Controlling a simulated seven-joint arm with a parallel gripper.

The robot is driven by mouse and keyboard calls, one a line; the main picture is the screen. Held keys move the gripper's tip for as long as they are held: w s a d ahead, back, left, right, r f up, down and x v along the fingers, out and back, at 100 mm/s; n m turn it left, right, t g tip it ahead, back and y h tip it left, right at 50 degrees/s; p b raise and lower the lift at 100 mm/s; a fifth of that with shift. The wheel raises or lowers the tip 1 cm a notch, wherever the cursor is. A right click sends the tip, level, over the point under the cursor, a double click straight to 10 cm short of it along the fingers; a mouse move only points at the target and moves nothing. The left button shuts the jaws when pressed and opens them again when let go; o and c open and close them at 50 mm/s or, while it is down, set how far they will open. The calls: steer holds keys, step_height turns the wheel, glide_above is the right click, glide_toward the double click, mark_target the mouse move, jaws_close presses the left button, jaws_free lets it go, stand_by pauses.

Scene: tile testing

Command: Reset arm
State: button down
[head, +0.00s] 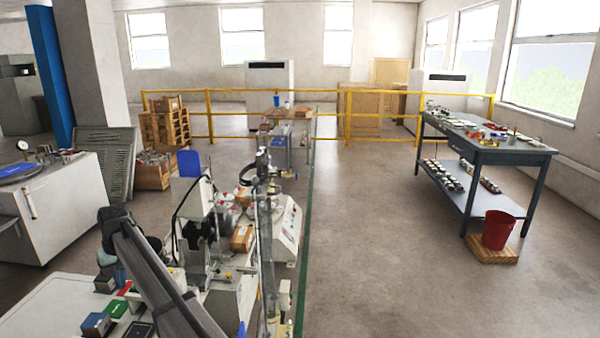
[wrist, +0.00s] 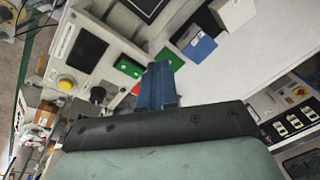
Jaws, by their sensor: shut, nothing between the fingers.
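My gripper (wrist: 158,86) shows in the wrist view with its two blue fingers pressed together and nothing between them. It is above a white bench top (wrist: 225,72), near a green block (wrist: 128,67). In the head view my dark grey arm rises from the bottom edge to a bent joint at the left of the machine bench. The arm hides part of the bench there, and the fingers cannot be made out clearly in that view.
Small blue and green boxes (head: 96,324) sit on the white bench near my arm. Test machines (head: 287,232) stand to the right. A blue table (head: 485,150) with a red bucket (head: 498,230) beside it stands farther right. The floor between is clear.

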steer(key=s+d+f+m+g+h, duration=0.1)
steer(key=s+d+f+m, duration=0.1)
steer(key=d+f, duration=1.2)
steer(key=s+d+f+m, duration=0.1)
steer(key=d+f, duration=1)
steer(key=d, duration=0.7)
steer(key=s+d+f+m+g+h, duration=0.1)
steer(key=s+d+f+m, duration=0.1)
steer(key=d+f, duration=1.15)
steer(key=s+d+f+m+g, duration=0.1)
steer(key=s+d+f, duration=0.4)
steer(key=d, duration=0.4)
steer(key=s+d+f+m+g, duration=0.1)
steer(key=s+d+f, duration=0.2)
steer(key=s+d, duration=0.55)
steer(key=s+d+f+m+g, duration=0.1)
steer(key=s+d, duration=0.4)
steer(key=s, duration=0.5)
steer(key=s+d+f+m+g, duration=0.1)
steer(key=s+d+f+m, duration=0.1)
steer(key=s+d, duration=0.4)
steer(key=s+f, duration=0.1)
steer(key=s, duration=0.3)
steer(key=shift+s, duration=0.3)
